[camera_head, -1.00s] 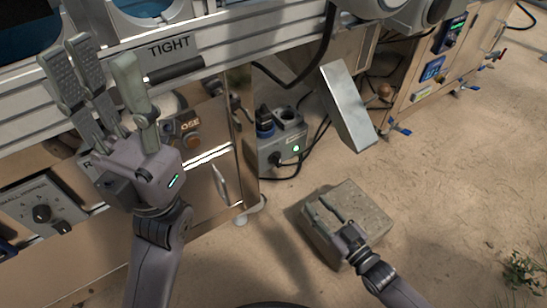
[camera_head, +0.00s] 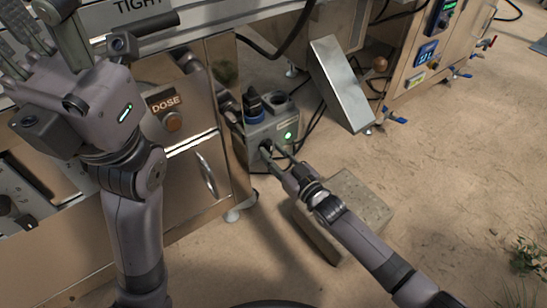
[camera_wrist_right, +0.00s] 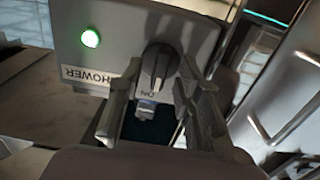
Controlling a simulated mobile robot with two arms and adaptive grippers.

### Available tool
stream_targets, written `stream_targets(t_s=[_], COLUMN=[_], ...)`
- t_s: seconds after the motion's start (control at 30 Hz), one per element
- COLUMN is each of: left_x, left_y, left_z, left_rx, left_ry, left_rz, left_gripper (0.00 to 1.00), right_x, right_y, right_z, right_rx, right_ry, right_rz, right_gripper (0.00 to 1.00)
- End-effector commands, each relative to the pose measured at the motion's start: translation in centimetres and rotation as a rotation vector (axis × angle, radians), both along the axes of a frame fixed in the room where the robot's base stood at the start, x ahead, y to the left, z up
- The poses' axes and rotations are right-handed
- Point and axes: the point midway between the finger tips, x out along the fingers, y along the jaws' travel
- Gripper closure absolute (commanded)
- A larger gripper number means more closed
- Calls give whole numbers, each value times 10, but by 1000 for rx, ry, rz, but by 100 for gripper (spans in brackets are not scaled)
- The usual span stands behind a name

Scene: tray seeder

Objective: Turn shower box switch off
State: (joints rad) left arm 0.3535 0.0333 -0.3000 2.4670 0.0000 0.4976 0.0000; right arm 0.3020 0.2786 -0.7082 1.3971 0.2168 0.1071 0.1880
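The shower box (camera_head: 270,135) is a grey box on the ground beside the machine, with a lit green lamp (camera_head: 288,135) and a blue plug on top. In the right wrist view its face carries an upside-down SHOWER label (camera_wrist_right: 88,76), the green lamp (camera_wrist_right: 90,38) and a dark rotary switch (camera_wrist_right: 158,68) with an ON mark below it. My right gripper (camera_head: 270,154) is open at the box's front, its fingers (camera_wrist_right: 155,90) on either side of the switch; whether they touch it I cannot tell. My left gripper (camera_head: 30,35) is raised at the upper left, fingers apart and partly cut off.
A concrete block (camera_head: 350,205) lies on the sandy ground under my right arm. A tilted metal plate (camera_head: 340,85) stands right of the box. Open ground lies to the right.

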Motion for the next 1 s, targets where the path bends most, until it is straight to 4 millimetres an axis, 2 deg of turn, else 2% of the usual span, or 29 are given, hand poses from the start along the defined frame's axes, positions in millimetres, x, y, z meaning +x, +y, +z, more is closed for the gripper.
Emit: stream_targets(t_s=[0.37,0.83,1.0], left_x=[-2,-3,-3], left_y=[0,0,0], left_z=[2,1,1], left_rx=[0,0,0], left_ry=[-10,-9,-9], left_rz=[0,-1,-1], left_gripper=[60,60,60], right_x=[4,4,4], right_y=[4,3,3], right_z=[0,0,0], right_rx=[0,-1,-1], right_ry=[1,1,1], right_rz=[0,0,0], right_gripper=[69,100,100])
